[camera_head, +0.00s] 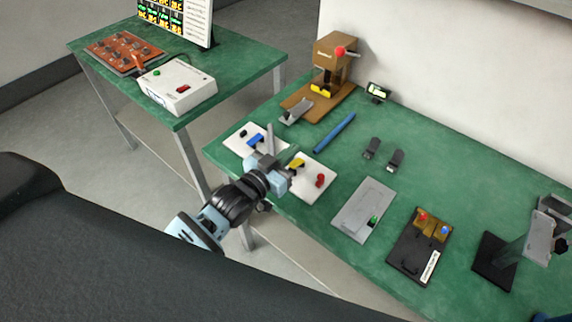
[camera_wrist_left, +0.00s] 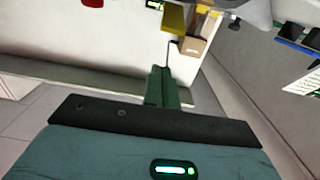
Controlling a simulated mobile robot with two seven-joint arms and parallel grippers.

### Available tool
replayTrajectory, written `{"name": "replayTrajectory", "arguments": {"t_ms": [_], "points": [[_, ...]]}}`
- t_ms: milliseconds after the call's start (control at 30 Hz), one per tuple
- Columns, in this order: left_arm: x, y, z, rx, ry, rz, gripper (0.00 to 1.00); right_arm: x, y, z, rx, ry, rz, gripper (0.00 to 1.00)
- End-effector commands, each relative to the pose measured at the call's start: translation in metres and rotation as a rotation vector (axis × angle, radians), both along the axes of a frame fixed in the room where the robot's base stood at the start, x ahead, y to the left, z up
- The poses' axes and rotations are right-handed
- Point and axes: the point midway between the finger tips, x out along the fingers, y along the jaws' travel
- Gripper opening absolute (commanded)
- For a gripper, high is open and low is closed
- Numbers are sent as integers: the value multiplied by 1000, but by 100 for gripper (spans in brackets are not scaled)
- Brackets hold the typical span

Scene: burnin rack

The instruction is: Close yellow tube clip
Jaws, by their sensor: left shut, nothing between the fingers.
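The yellow tube clip (camera_head: 297,163) is on the white board (camera_head: 318,193) near the front edge of the green bench. A yellow part (camera_wrist_left: 174,18), probably the clip, shows at the top of the left wrist view. My left gripper (camera_head: 290,153) is shut and empty, close beside the clip on its left and partly over the board. Its closed fingers also show in the left wrist view (camera_wrist_left: 162,88), below the yellow part with a small gap in that picture. Whether they touch the clip, and whether the clip is open, I cannot tell. My right gripper is out of view.
A blue clip (camera_head: 256,139) stands just left of my gripper. A blue pen-like rod (camera_head: 335,132) lies behind. A grey plate (camera_head: 364,210) and a dark box (camera_head: 419,246) are to the right.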

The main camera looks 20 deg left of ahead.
Motion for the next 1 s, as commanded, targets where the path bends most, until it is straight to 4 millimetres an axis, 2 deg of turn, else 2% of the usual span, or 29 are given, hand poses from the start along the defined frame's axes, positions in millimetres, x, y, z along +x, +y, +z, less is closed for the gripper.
{"name": "replayTrajectory", "arguments": {"t_ms": [100, 300, 767, 1000], "points": [[-3, 1, -17, 2, 6, 0, 0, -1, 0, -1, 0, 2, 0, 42], [-9, 3, -34, 1, 2, 1, 0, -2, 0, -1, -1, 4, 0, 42], [-11, 4, -39, 0, -1, 0, 0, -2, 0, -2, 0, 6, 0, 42], [-15, 5, -55, -31, -68, 1, 0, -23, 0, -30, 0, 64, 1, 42]]}}
